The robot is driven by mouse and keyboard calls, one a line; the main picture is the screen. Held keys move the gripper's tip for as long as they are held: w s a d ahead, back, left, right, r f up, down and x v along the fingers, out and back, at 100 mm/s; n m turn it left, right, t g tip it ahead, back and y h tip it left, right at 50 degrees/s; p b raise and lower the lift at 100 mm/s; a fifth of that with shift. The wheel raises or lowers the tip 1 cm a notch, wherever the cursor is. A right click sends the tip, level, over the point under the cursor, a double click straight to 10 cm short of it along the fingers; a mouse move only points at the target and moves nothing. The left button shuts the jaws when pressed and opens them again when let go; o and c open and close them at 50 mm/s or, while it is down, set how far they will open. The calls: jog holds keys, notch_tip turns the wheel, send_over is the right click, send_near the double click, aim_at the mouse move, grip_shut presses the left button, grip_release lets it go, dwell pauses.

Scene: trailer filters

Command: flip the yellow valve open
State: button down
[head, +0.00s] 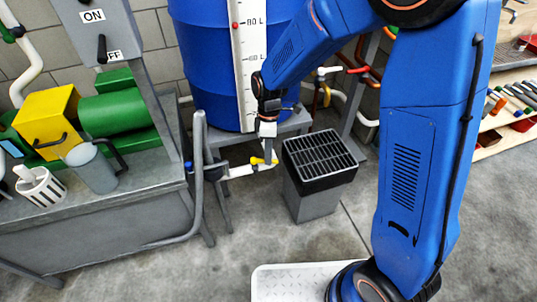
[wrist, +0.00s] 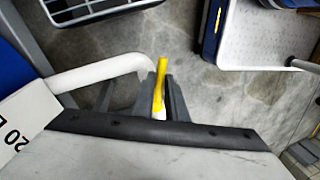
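The yellow valve (head: 258,161) is a small lever on the white pipe (head: 246,171) below the blue barrel (head: 207,62). My gripper (head: 269,158) reaches down to it from above. In the wrist view the yellow lever (wrist: 161,72) stands between the two dark fingers of my gripper (wrist: 161,90), which sit close against its sides. The lever's far end sticks out past the fingertips. The fingers hide its lower part, and the valve body is hidden in the wrist view. The white pipe (wrist: 100,73) comes in from the left and bends close to the left finger.
A grey bin with a black grate (head: 320,158) stands just right of the valve. A grey workbench (head: 95,215) with a green and yellow machine (head: 48,122) is at the left, with a grey rail at its corner. Open floor lies in front.

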jog(key=shift+w, duration=0.1)
jog(key=n, duration=0.1)
jog(key=w+n, duration=0.1)
jog(key=n, duration=0.2)
jog(key=shift+w+a+h, duration=0.2)
jog(key=shift+w+h, duration=0.2)
jog(key=c, duration=1.8)
grip_release()
jog(key=shift+o, duration=0.2)
jog(key=w+a+r, duration=0.1)
jog(key=w+r, duration=0.2)
jog(key=r, duration=1.4)
jog(key=shift+w, duration=0.1)
